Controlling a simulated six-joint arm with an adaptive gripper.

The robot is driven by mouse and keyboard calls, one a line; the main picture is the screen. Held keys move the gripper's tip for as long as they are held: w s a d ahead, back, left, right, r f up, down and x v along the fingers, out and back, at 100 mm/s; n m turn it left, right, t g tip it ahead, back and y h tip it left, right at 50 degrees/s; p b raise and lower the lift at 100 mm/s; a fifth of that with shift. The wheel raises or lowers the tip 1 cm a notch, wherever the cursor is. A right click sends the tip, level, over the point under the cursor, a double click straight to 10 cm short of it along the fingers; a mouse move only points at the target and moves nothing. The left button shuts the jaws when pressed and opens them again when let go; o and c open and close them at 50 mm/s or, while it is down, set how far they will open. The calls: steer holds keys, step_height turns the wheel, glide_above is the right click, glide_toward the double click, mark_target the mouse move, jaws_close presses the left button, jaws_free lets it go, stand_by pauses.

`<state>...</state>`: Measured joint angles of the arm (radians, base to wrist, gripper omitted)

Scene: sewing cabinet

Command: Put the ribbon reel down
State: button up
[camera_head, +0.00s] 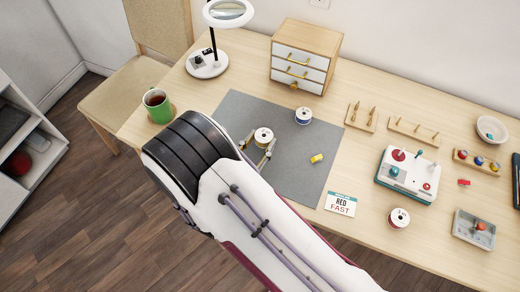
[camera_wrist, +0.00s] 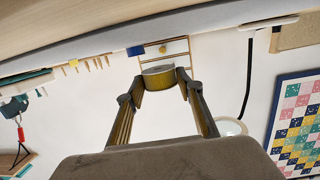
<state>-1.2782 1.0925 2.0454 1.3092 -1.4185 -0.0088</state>
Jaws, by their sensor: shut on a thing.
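A ribbon reel (camera_head: 264,135) with a pale round top and a dark centre hole is between the fingers of my gripper (camera_head: 261,146), over the grey mat (camera_head: 235,105). That view is upside down, and the reel appears clear of the mat, seen as a grey band at the top. The height of the gap is hard to judge.
A blue-and-white reel (camera_head: 303,116) stands on the mat behind the held one. A yellow piece (camera_head: 317,159) lies to its right. A green mug (camera_head: 158,106), a lamp (camera_head: 207,62) and a drawer cabinet (camera_head: 304,57) stand around the mat. The mat's back left is bare.

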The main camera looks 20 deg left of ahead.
mark_target(260, 155)
steer(key=shift+f, duration=2.1)
steer(key=shift+f, duration=0.1)
steer(key=o, duration=0.9)
steer(key=shift+o, duration=0.2)
steer(key=shift+s+a+r, duration=0.1)
steer(key=shift+s+r, duration=0.25)
steer(key=shift+s, duration=1.65)
steer(key=shift+s+a+r, duration=0.1)
steer(key=shift+s+r, duration=0.2)
steer(key=shift+s, duration=1.65)
steer(key=shift+s+r, duration=0.35)
steer(key=shift+s, duration=1.65)
steer(key=shift+w, duration=0.15)
